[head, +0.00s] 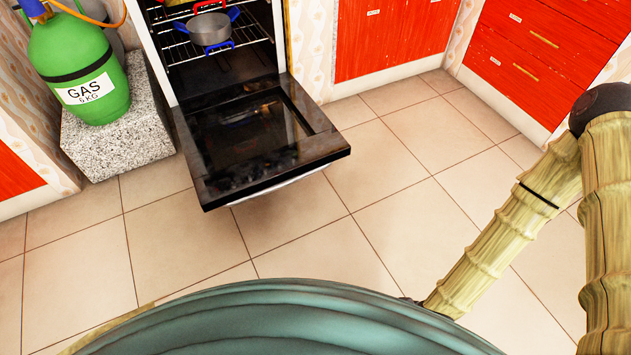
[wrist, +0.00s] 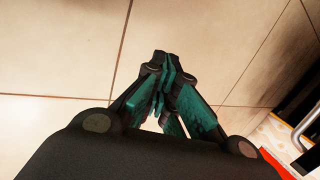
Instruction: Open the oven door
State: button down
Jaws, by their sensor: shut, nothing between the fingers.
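The oven door (head: 258,138) is folded down and open in the head view, its dark inner side facing up and lying about level. The oven cavity (head: 215,70) behind it is exposed, with wire racks inside. My gripper (wrist: 166,68) shows in the wrist view, with its teal-padded fingers together and nothing between them. Tiled floor lies behind the fingers in that view. The gripper does not show in the head view, and it touches no part of the door that I can see.
A green gas cylinder (head: 80,65) stands on a speckled stone block (head: 120,140) left of the oven. Red cabinets (head: 395,35) line the back and right. The tiled floor (head: 310,235) before the door is clear.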

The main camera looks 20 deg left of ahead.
jog(key=w+a+r+m+t+y+b, duration=0.1)
jog(key=w+a+m+t+y, duration=0.1)
jog(key=w+a+m, duration=0.45)
jog(key=w+a+r+m+t+y, duration=0.1)
jog(key=w+a+m+y, duration=0.2)
jog(key=a, duration=0.7)
jog(key=w+a+r+m+t+y, duration=0.2)
jog(key=w+a+r+m+t, duration=0.3)
jog(key=w+a+m, duration=0.6)
jog(key=w+a+f+n+g+b, duration=0.1)
jog(key=w+a+f+n+b, duration=0.15)
jog(key=w+a+b, duration=0.4)
jog(key=shift+m, duration=0.4)
jog(key=shift+w+d+r+b, duration=0.15)
jog(key=shift+d+r+b, duration=0.05)
jog(key=shift+r, duration=0.85)
jog(key=shift+w+d+r+b, duration=0.15)
jog(key=shift+r, duration=0.85)
